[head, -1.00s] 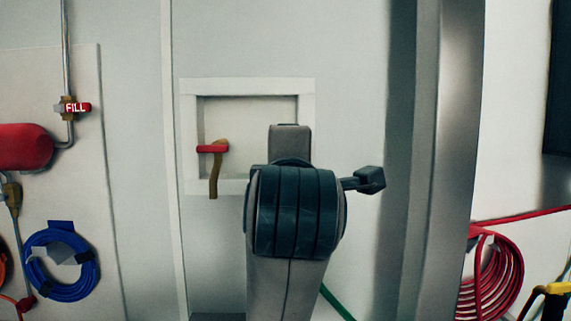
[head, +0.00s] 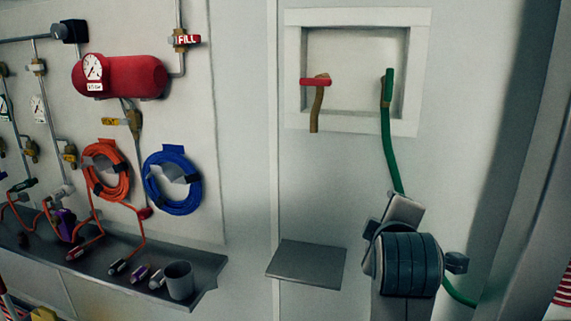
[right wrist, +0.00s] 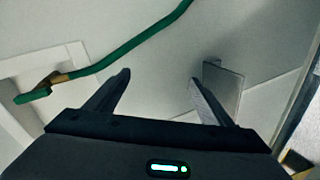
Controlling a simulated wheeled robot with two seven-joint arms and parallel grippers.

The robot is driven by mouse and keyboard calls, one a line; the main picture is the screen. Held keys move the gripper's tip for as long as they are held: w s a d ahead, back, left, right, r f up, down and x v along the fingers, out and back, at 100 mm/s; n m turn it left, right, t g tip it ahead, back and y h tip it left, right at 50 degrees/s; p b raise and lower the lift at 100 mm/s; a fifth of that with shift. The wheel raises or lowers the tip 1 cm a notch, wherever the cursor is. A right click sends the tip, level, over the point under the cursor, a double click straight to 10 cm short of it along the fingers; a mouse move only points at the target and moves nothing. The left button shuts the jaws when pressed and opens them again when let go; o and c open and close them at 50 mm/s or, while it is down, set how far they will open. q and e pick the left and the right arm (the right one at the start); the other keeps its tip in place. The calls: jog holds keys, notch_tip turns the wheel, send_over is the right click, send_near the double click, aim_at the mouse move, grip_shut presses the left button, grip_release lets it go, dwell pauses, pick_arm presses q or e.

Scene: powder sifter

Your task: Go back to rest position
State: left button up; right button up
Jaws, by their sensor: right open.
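My right arm shows at the lower right of the head view, and its gripper is hidden there behind the arm. In the right wrist view my right gripper (right wrist: 158,82) is open, with two dark fingers apart and nothing between them. A green hose (head: 387,135) hangs from the right side of the white-framed wall recess (head: 357,20) and runs down behind my arm. The hose (right wrist: 130,45) crosses above the fingers in the right wrist view, apart from them. My left gripper is in neither view.
A brown tap with a red handle (head: 316,82) sits in the recess. A small grey shelf (head: 306,265) juts from the wall left of my arm. At left are a red tank (head: 130,77), coiled orange (head: 104,170) and blue hoses (head: 172,182), and a grey cup (head: 179,281) on a ledge.

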jog(key=s+d+f+m+g+y, duration=0.1)
jog(key=s+f+m+g, duration=0.35)
jog(key=f, duration=1.15)
jog(key=s+d+f+g+y, duration=0.1)
jog(key=s+f, duration=0.7)
jog(key=f, duration=0.7)
jog(key=s+d+f+m+g+y, duration=0.1)
jog(key=s+f+m+g, duration=0.15)
jog(key=s+f, duration=0.75)
jog(key=s+d+f+m+g, duration=0.1)
jog(key=s+f+m+g, duration=0.15)
jog(key=s+f, duration=1.1)
jog(key=f, duration=1)
jog(key=s+f, duration=0.2)
jog(key=f, duration=1)
jog(key=s+d+f+g, duration=0.2)
jog(key=s+f, duration=1.4)
jog(key=s, duration=0.2)
jog(key=shift+d+f, duration=0.25)
jog(key=shift+f, duration=0.1)
